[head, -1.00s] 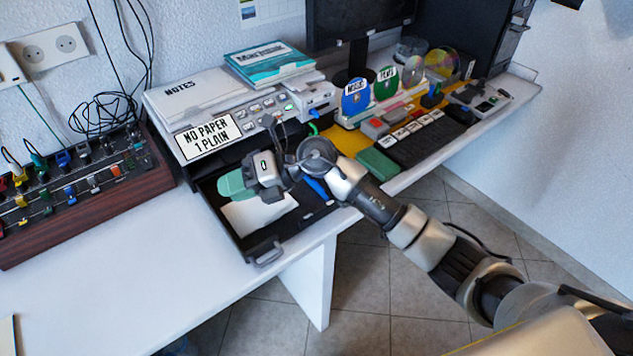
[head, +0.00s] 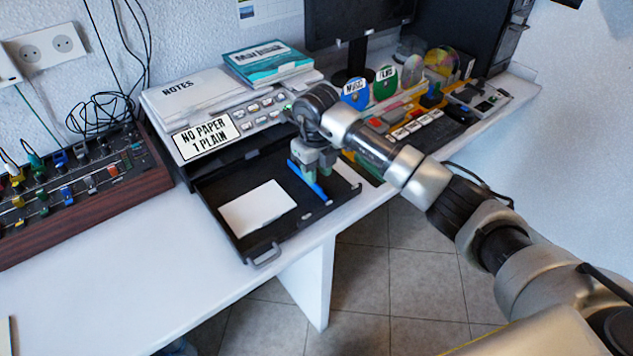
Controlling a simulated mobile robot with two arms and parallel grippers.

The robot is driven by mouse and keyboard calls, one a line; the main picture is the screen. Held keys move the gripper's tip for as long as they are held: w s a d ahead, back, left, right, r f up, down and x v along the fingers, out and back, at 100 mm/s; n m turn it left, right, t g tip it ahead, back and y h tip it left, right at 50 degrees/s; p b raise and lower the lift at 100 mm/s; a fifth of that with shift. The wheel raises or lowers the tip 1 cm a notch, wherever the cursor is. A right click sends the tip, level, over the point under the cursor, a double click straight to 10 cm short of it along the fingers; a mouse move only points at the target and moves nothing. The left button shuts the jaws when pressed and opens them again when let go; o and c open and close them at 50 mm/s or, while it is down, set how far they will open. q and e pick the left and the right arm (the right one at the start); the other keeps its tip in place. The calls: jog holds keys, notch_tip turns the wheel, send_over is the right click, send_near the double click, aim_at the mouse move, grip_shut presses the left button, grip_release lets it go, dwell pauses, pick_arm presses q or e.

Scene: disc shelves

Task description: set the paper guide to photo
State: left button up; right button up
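The printer's paper tray (head: 236,232) is pulled out, with a small stack of white paper (head: 257,207) lying flat in it. The blue paper guide (head: 316,191) is a slim bar standing in the right part of the tray, apart from the paper. My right gripper (head: 317,171) points down at the guide, with its green-padded fingertips right by it. I cannot tell whether the fingers are closed on the guide. The photo mark on the tray cannot be made out. My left gripper is out of view.
The printer's sign (head: 207,135) reads "NO PAPER 1 PLAIN". Books (head: 268,63) lie on top of the printer. A wooden-sided panel with coloured knobs (head: 75,205) stands at left. The front-left desk (head: 120,275) is clear.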

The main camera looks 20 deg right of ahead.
jog(key=shift+f, duration=2.05)
grip_shut()
